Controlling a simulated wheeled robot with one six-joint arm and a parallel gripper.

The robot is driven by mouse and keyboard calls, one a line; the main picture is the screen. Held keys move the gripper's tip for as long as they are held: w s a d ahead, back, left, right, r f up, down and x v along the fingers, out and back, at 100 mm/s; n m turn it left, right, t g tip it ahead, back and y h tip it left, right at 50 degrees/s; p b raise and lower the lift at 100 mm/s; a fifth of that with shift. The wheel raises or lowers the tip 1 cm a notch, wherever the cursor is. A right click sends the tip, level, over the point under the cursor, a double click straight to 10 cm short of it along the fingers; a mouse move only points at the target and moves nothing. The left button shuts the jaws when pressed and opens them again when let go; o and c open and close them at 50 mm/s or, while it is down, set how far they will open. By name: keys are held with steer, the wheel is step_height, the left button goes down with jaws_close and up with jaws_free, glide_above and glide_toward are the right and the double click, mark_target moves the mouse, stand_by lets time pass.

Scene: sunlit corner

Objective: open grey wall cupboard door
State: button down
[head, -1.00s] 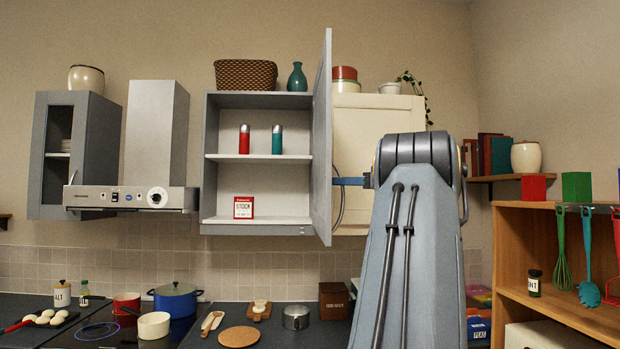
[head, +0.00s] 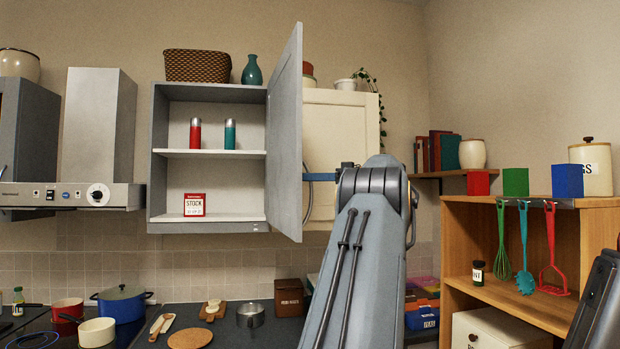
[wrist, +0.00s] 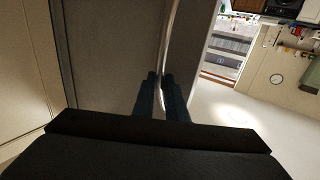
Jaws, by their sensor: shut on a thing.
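The grey wall cupboard (head: 209,227) hangs on the wall in the head view, its inside in plain sight. Its door (head: 286,130) stands wide open, swung out on the right side with its inner face showing. The curved metal handle (head: 309,200) is on the door's far face; it also shows in the wrist view (wrist: 174,40). My gripper (head: 316,177) is beside that face, its blue fingers shut on the handle. In the wrist view the fingers (wrist: 160,80) sit around the bar; the exact contact is partly hidden.
A basket (head: 197,66) and vase (head: 252,70) stand on top. A cream cupboard (head: 345,130) is behind the door. A wooden shelf unit (head: 455,235) stands right.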

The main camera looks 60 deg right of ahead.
steer(key=c, duration=2.2)
jaws_free()
steer(key=shift+d+f, duration=0.3)
steer(key=shift+f, duration=0.4)
steer(key=o, duration=0.4)
steer(key=shift+w+d+f, duration=0.1)
steer(key=shift+w+d, duration=0.05)
steer(key=shift+d, duration=0.05)
steer(key=shift+r, duration=0.25)
steer(key=shift+s, duration=0.25)
steer(key=s+b, duration=0.2)
steer(key=s, duration=0.5)
steer(key=shift+s+d, duration=0.25)
steer(key=shift+d, duration=0.2)
